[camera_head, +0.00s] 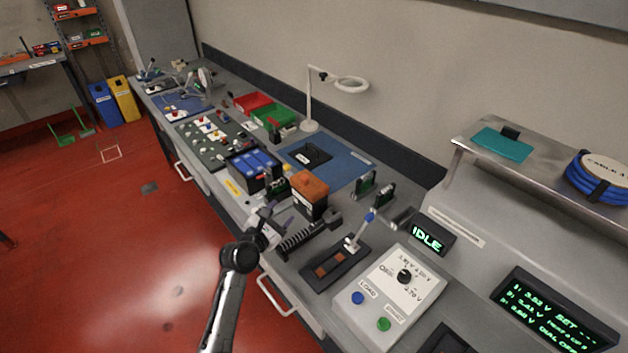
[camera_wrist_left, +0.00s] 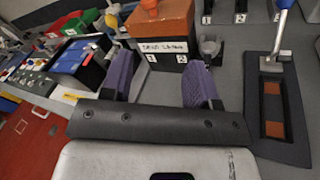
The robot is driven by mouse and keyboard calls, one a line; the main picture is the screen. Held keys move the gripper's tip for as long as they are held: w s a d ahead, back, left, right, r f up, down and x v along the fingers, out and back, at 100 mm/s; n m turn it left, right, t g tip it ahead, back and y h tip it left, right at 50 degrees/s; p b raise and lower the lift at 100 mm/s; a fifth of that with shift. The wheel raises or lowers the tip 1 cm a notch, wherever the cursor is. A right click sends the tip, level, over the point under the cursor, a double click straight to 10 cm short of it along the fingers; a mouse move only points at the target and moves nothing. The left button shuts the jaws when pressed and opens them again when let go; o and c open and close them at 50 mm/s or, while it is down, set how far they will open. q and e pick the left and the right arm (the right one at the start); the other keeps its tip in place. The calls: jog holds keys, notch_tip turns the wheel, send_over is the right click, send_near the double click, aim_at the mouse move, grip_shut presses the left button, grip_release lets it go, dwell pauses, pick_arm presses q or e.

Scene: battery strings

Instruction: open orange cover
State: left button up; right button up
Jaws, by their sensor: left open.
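The orange cover (camera_head: 309,186) sits closed on top of a dark box (camera_head: 308,207) on the bench. In the left wrist view the orange cover (camera_wrist_left: 160,28) is at the top middle, above the box's white label (camera_wrist_left: 164,47). My left gripper (camera_head: 272,217) is just in front of the box, on its near left side. In the left wrist view its two purple fingers (camera_wrist_left: 161,82) are spread apart, with nothing between them, short of the box. The gripper is open and apart from the cover. My right gripper is in neither view.
A battery pack with blue cells (camera_head: 254,166) stands left of the box. A black coiled part (camera_head: 301,237) lies right of the gripper. A lever fixture (camera_head: 336,264) and white control panel (camera_head: 391,297) are further right. A blue mat (camera_head: 343,163) lies behind.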

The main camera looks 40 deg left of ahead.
aim_at(302, 181)
pick_arm(q)
jog(key=w+n, duration=0.2)
jog(key=w, duration=0.2)
jog(key=w+a+n+b, duration=0.1)
jog(key=w+n, duration=0.1)
jog(key=w, duration=0.2)
jog(key=w+a+r+n+b, duration=0.1)
jog(key=w+n, duration=0.1)
jog(key=w, duration=0.2)
jog(key=shift+w+a+t+y, duration=0.15)
jog(key=shift+t+y, duration=0.15)
jog(key=shift+y, duration=0.1)
jog(key=shift+w+a+b, duration=0.1)
jog(key=shift+w+b, duration=0.2)
jog(key=shift+w, duration=0.3)
grip_shut()
